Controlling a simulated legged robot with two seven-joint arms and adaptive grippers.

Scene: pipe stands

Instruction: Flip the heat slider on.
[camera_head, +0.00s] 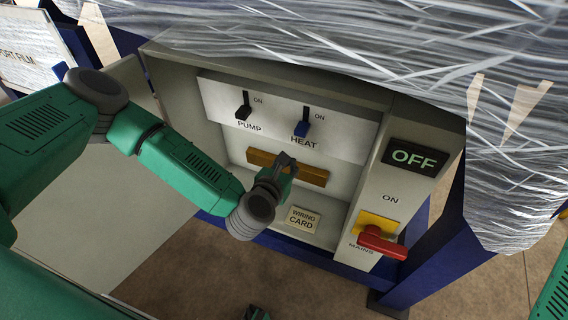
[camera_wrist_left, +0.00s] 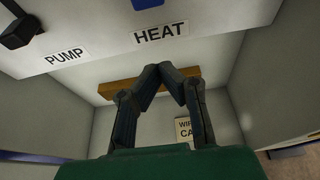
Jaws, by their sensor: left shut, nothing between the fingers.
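The heat slider is a blue knob (camera_head: 302,128) above the HEAT label on the cabinet's white panel (camera_head: 345,128), below the ON mark. In the left wrist view a bit of the blue knob (camera_wrist_left: 147,4) shows at the top edge. My left gripper (camera_head: 285,160) is shut and empty, below the HEAT label and in front of the orange-brown bar. It also shows in the left wrist view (camera_wrist_left: 166,68), its fingertips together below the HEAT label, apart from the knob. My right gripper cannot be made out; a small dark and green part at the bottom edge is unclear.
The black pump slider (camera_head: 243,111) is left of the heat slider. The orange-brown bar (camera_head: 314,176) and the wiring card (camera_head: 302,219) lie below. The red mains switch (camera_head: 382,243) and OFF display (camera_head: 411,157) are on the right. Wrapped goods stand behind and right.

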